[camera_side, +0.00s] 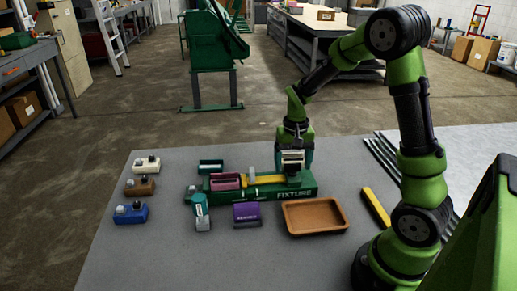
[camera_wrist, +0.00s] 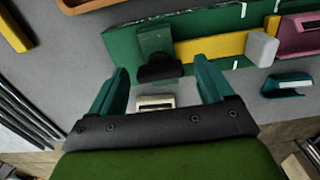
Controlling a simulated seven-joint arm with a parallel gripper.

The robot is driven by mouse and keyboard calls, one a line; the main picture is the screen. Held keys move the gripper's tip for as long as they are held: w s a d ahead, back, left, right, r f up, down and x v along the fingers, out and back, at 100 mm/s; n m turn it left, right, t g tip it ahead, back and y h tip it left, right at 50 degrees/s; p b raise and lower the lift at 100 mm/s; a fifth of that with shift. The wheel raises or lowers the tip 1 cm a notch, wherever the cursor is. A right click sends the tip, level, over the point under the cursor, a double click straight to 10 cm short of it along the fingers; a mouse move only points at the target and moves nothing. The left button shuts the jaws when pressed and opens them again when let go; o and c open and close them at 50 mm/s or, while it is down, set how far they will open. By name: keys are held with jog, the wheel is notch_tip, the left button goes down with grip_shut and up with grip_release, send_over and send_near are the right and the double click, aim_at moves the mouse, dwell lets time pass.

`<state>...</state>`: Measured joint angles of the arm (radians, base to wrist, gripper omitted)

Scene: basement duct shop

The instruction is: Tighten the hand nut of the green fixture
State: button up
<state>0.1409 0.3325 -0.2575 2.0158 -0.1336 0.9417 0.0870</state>
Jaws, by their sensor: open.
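The green fixture (camera_side: 270,194), lettered FIXTURE, lies on the grey table in the side view. In the wrist view its green base (camera_wrist: 122,42) runs across the top. A dark rounded part (camera_wrist: 158,73), seemingly the hand nut, sits at the near side of a raised green block (camera_wrist: 155,38). A yellow bar (camera_wrist: 212,47) and a pale grey block (camera_wrist: 263,48) lie along the fixture. My gripper (camera_wrist: 160,68) is open, teal fingers on either side of the dark part in the picture; contact cannot be told. In the side view my gripper (camera_side: 292,168) is over the fixture's right end.
A pink bin (camera_side: 225,182) sits at the fixture's left part, a teal box (camera_side: 210,166) behind it. In front are a teal-and-white item (camera_side: 201,212), a purple block (camera_side: 246,214) and a brown tray (camera_side: 315,232). A yellow bar (camera_side: 376,208) and metal strips (camera_side: 384,160) lie right.

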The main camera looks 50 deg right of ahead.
aim_at(293, 164)
notch_tip(293, 164, up, 17)
dwell(0.4)
jog(key=shift+f, duration=0.1)
jog(key=s+a+n+t+y, duration=0.1)
jog(key=s+a+n+t, duration=0.1)
jog(key=s+a, duration=0.3)
jog(key=s+a+n+t+y, duration=0.1)
jog(key=s+a+n+t, duration=0.2)
jog(key=a, duration=0.8)
jog(key=s+t, duration=0.2)
jog(key=shift+s+a, duration=0.2)
jog(key=shift+s, duration=0.15)
